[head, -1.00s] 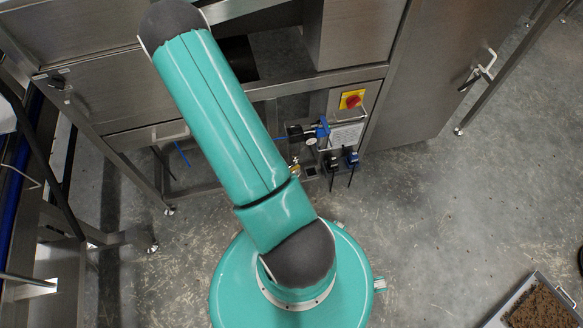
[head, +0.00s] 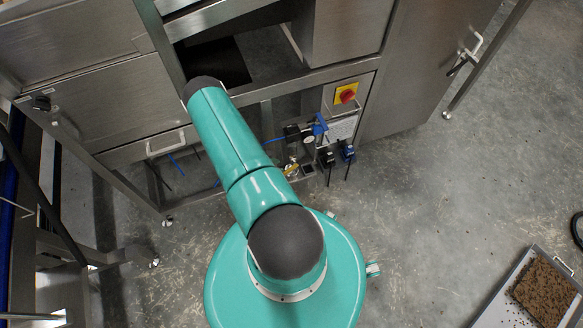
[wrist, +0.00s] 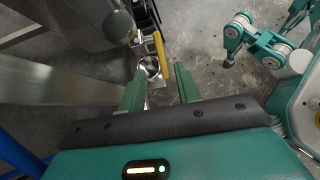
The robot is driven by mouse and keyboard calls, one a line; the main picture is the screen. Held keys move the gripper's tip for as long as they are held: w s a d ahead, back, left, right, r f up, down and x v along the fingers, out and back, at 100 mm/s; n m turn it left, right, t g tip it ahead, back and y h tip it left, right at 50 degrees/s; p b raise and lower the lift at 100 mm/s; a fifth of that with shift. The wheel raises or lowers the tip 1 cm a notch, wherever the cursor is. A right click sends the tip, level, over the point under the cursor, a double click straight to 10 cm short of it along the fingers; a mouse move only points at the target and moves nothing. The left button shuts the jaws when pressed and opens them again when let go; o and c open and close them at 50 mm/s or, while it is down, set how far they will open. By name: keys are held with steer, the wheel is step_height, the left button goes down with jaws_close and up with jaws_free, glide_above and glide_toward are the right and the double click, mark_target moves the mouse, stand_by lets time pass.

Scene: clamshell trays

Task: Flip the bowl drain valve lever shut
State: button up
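A yellow lever (wrist: 160,52) shows in the wrist view, pointing away from a round metal fitting (wrist: 149,67) near the fingertips. In the head view the yellow lever (head: 291,170) is small, low on the machine, among valves and gauges. The lever lies beyond the gap between the fingertips. My gripper is hidden in the head view, behind my arm.
A large dark cylinder (wrist: 85,18) and a steel panel (wrist: 60,82) crowd the left of the wrist view. A red knob on a yellow plate (head: 346,95) sits above blue fittings. A tray (head: 494,306) holding brown material lies on the floor, right. Concrete floor between is open.

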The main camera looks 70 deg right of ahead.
mark_target(290, 168)
steer(key=x, duration=1.1)
steer(key=shift+s+f, duration=0.1)
steer(key=shift+d, duration=0.1)
jaws_close()
